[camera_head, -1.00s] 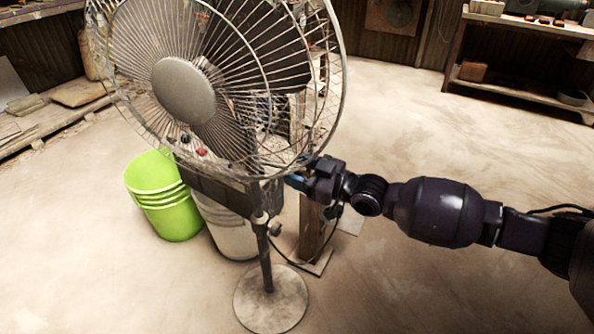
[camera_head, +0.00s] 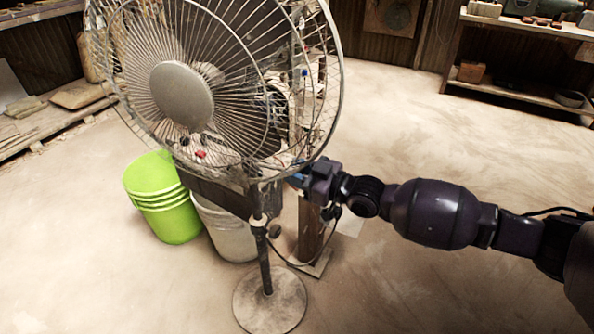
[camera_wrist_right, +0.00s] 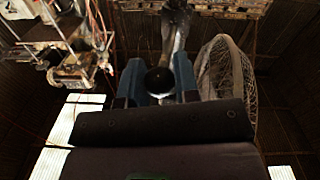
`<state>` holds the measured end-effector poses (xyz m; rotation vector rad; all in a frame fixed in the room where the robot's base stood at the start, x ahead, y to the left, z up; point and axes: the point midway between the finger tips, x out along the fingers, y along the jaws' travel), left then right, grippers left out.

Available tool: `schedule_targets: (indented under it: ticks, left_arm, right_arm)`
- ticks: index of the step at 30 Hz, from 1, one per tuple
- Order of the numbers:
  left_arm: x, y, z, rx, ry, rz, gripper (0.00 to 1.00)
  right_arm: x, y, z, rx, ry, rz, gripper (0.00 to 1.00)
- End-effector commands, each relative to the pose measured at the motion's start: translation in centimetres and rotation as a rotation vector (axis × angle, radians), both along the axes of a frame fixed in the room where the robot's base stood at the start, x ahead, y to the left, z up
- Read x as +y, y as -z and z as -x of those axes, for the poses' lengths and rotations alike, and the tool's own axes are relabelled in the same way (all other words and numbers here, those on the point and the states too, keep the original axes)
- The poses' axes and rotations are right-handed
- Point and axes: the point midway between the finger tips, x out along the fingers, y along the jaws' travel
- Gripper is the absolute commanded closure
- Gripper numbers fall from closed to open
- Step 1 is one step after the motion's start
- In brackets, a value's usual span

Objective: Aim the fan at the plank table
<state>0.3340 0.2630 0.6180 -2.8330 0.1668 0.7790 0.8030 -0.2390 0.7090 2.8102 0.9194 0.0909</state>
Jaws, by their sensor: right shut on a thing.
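A dusty pedestal fan (camera_head: 182,93) with a wire grille stands close in front, its round grey hub showing toward me and to the left. Its pole rises from a round base (camera_head: 270,300). My right gripper (camera_head: 298,178) is at the lower right edge of the grille. In the right wrist view its blue fingers (camera_wrist_right: 159,82) are shut on a dark rounded part of the fan (camera_wrist_right: 160,80); the grille is to their right. A low wooden bench (camera_head: 60,125) is at the left and a wooden table (camera_head: 530,22) at the back right; I cannot tell which is the plank table.
Stacked green buckets (camera_head: 165,200) and a whitish bucket (camera_head: 228,228) stand close behind the fan pole. A wooden post (camera_head: 312,235) on a flat foot stands right of it, with a cable near. The floor to the right is clear.

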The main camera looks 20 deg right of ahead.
Motion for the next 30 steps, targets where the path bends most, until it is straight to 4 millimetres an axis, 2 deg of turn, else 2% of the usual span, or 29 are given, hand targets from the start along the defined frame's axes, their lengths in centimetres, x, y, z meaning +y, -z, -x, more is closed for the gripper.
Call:
schedule_targets:
  ticks: [11,30]
  left_arm:
    - [-0.5,-0.7,-0.1,0.089,0.025,-0.041,0.46]
    - [-0.1,-0.7,0.7,0.147,-0.002,-0.030,0.46]
  right_arm:
    - [0.6,-0.9,0.5,-0.008,0.078,-0.004,1.00]
    - [1.4,0.0,1.3,0.002,0.166,0.001,1.00]
